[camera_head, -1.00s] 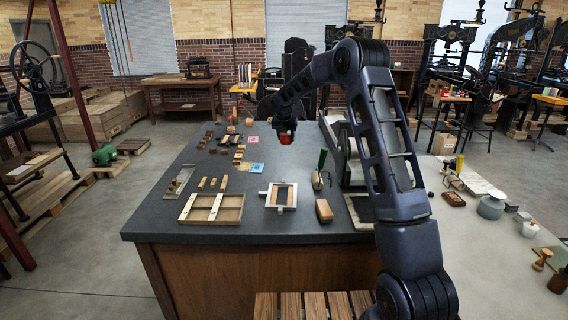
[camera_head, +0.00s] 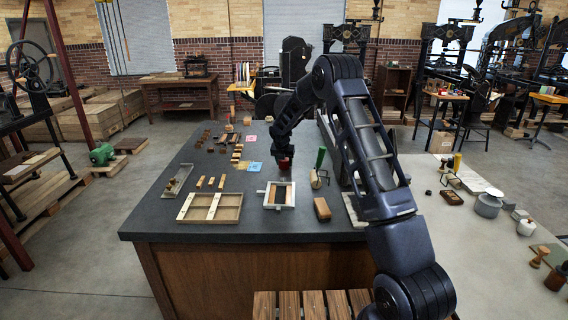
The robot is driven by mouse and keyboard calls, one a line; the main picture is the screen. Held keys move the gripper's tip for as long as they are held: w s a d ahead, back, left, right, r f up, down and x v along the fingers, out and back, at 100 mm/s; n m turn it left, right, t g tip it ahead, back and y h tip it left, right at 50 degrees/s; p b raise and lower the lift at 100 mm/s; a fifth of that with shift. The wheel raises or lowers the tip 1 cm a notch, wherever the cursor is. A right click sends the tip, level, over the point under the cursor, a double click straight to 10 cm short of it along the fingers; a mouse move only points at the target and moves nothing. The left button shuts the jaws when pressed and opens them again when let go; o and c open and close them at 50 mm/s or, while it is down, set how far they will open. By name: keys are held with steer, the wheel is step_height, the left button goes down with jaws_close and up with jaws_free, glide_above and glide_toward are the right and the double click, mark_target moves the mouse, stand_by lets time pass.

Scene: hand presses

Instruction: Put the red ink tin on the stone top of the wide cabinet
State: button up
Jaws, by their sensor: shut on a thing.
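The red ink tin (camera_head: 284,163) is a small dark red shape at the lower end of my arm. My gripper (camera_head: 284,161) is shut on it, just over the dark stone top (camera_head: 160,221) of the wide wooden cabinet (camera_head: 225,272). The gripper hides much of the tin. I cannot tell whether the tin touches the stone. Behind the frame with the pale border (camera_head: 279,207), the tin hangs or stands over a bare patch.
A wooden divided tray (camera_head: 238,208), a wooden block (camera_head: 322,208) and a green-handled roller (camera_head: 320,160) are nearby on the top. Several small wooden blocks and a blue sheet (camera_head: 254,167) lie to the left. The top's front left is clear.

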steer(key=shift+f, duration=0.3)
steer(key=o, duration=1.1)
steer(key=shift+o, duration=0.2)
steer(key=v, duration=1.1)
steer(key=s+d+r+m, duration=0.9)
steer(key=s+d+r, duration=0.2)
steer(key=s+r, duration=0.3)
steer(key=s+d+r+m, duration=0.3)
steer(key=s+d+m, duration=0.15)
steer(key=s, duration=0.35)
steer(key=s+d+r+m, duration=0.2)
steer(key=s+d+m, duration=0.3)
steer(key=s, duration=0.4)
steer(key=s+d+r+m, duration=0.35)
steer(key=s+m, duration=0.25)
steer(key=s, duration=0.2)
steer(key=s+d+f+m, duration=0.1)
steer(key=s+f+m, duration=0.1)
steer(key=s+m, duration=0.2)
steer(key=s+d+f+m+y, duration=0.1)
steer(key=s+m, duration=0.4)
steer(key=s, duration=0.6)
steer(key=shift+s+d+f, duration=0.3)
steer(key=shift+d+f, duration=0.15)
steer(key=shift+f, duration=0.15)
